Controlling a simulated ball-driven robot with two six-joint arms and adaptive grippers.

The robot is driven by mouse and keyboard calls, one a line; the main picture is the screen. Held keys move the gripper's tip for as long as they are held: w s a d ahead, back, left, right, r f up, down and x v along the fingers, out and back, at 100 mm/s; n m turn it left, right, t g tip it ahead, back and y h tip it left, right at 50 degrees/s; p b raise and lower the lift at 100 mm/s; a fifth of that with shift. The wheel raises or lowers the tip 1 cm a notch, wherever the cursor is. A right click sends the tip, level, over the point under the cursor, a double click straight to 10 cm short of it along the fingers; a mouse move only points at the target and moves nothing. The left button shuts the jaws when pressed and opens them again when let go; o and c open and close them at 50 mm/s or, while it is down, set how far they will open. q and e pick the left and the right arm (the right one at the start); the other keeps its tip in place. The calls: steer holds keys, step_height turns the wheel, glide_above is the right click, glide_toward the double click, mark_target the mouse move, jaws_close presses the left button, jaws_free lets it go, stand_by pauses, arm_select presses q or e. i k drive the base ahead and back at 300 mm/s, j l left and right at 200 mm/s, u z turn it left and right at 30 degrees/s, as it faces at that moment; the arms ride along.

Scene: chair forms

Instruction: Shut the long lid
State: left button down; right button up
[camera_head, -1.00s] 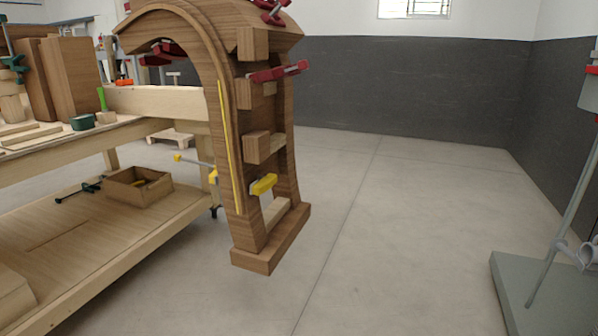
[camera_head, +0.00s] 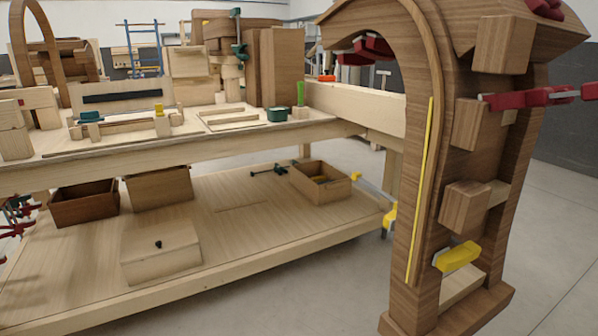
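I cannot make out for certain which thing is the long lid. A pale wooden box (camera_head: 160,265) with a small dark knob sits on the lower shelf of the workbench, and I cannot tell whether its top is a lid. Two darker boxes, one dark brown (camera_head: 85,208) and one mid-brown (camera_head: 160,188), stand behind it. Neither of my grippers shows in the head view.
A large curved wooden chair form (camera_head: 425,190) with red and yellow clamps stands close at the right. The workbench top (camera_head: 190,135) carries wooden parts, clamps and a green container (camera_head: 277,114). Grey floor (camera_head: 560,200) shows beyond the form at the right.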

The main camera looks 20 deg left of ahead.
mark_target(107, 98)
steer(key=i+j+u, duration=0.2)
steer(key=i+u, duration=0.15)
steer(key=u, duration=0.15)
steer(key=i+j+u, duration=0.1)
steer(key=i+u, duration=0.35)
steer(key=k, duration=0.05)
